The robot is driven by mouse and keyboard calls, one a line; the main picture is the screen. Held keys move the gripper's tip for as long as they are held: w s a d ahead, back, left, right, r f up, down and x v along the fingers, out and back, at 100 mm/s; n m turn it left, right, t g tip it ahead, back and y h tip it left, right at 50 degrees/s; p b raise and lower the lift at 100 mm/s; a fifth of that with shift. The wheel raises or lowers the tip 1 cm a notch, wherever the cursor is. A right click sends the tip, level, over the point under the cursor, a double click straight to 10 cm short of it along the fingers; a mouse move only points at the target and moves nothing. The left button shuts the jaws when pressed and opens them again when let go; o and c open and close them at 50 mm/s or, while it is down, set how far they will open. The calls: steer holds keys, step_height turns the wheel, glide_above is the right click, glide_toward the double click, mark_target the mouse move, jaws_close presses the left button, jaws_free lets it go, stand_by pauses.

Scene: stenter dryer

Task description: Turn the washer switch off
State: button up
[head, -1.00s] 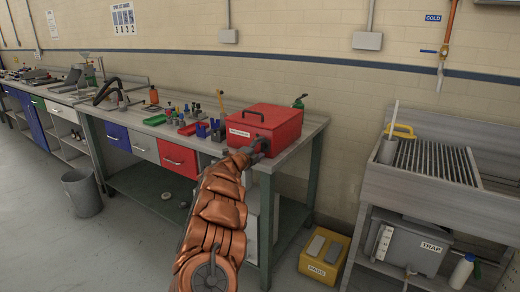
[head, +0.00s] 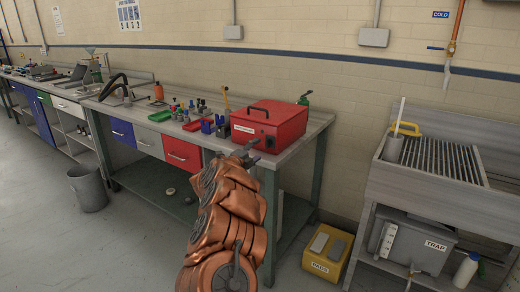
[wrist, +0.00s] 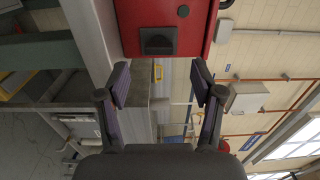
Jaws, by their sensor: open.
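A red box (head: 268,128) with a black top handle and a white label stands on the near end of the long workbench. The label is too small to read. In the head view my gripper (head: 247,152) is beside the box's lower front corner.
The workbench (head: 318,124) holds trays, bottles and small tools left of the box. A yellow bin (head: 343,268) stands on the floor to the right. A grey sink unit (head: 385,185) with a ribbed top stands farther right. A grey bucket (head: 88,192) stands at left.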

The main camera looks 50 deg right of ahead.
steer(key=shift+s+a, duration=0.1)
steer(key=shift+a, duration=2.55)
